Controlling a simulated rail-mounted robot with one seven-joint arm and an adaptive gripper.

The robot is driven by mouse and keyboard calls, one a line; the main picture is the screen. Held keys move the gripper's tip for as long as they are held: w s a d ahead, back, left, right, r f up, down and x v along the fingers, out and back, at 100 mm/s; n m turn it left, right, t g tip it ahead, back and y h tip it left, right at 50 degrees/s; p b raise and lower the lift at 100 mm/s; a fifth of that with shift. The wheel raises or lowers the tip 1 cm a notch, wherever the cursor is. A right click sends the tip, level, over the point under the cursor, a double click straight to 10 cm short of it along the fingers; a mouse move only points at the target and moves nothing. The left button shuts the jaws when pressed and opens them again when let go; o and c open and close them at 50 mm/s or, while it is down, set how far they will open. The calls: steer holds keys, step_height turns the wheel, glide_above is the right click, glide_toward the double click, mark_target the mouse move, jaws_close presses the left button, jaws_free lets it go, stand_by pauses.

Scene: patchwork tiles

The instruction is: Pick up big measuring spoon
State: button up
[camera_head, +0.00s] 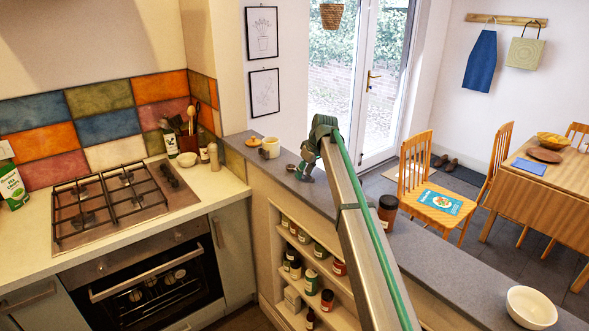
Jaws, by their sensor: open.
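My gripper (303,176) is at the far end of my arm, low over the grey ledge on top of the half wall (405,240). It points down, is open, and appears to hold nothing. A small dark round item (291,168) lies on the ledge just left of my gripper. It may be the bowl of the big measuring spoon, but it is too small to tell. My arm hides part of the ledge behind it.
A brown jar (388,212) stands right of my arm, and a white bowl (531,307) farther right. The ledge between jar and bowl is clear.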

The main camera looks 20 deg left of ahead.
jaws_close()
steer(key=shift+r, duration=0.15)
steer(key=shift+r+b, duration=0.3)
steer(key=shift+r, duration=0.25)
steer(key=s+r+b, duration=0.6)
steer(key=s+r, duration=0.5)
steer(key=s, duration=0.3)
steer(key=shift+r, duration=0.35)
